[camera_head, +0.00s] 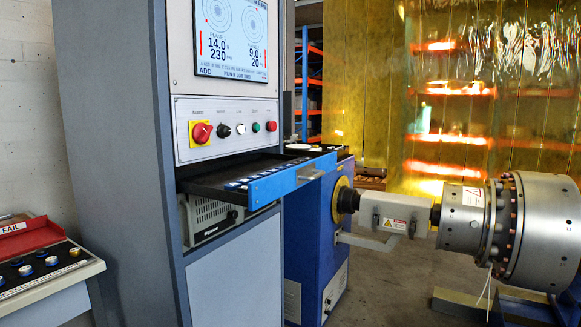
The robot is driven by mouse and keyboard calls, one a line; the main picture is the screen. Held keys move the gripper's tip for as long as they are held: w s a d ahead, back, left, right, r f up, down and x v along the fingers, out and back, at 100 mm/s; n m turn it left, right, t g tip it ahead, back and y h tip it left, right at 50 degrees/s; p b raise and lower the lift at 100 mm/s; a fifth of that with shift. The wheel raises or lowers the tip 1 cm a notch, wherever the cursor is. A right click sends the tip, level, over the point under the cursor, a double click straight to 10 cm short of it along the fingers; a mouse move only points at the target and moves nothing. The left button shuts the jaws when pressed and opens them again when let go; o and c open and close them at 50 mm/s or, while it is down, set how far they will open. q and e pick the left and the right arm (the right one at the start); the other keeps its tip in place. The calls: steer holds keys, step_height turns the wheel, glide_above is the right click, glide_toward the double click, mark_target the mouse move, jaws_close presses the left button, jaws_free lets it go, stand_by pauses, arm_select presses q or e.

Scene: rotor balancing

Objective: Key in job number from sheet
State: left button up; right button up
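A grey control cabinet (118,130) stands at left centre. Its screen (231,38) shows two round plots, "PLANE 1" 14.0 and 230, and 9.0 and 20 at right, with small text below. A pulled-out drawer (265,189) with a blue front and grey handle sits below the control panel. Small blue and white pieces (250,181) lie in a row in its dark tray; I cannot tell whether they are keys. I cannot make out a job sheet or read a job number. Neither of my grippers is in view.
A control panel (227,129) carries a red knob and several buttons. A large metal rotor (545,230) joins a shaft from the blue machine (318,235) at right. A red "FAIL" tray (30,240) stands at lower left. Yellow curtains (480,90) hang behind. Floor shows between cabinet and rotor.

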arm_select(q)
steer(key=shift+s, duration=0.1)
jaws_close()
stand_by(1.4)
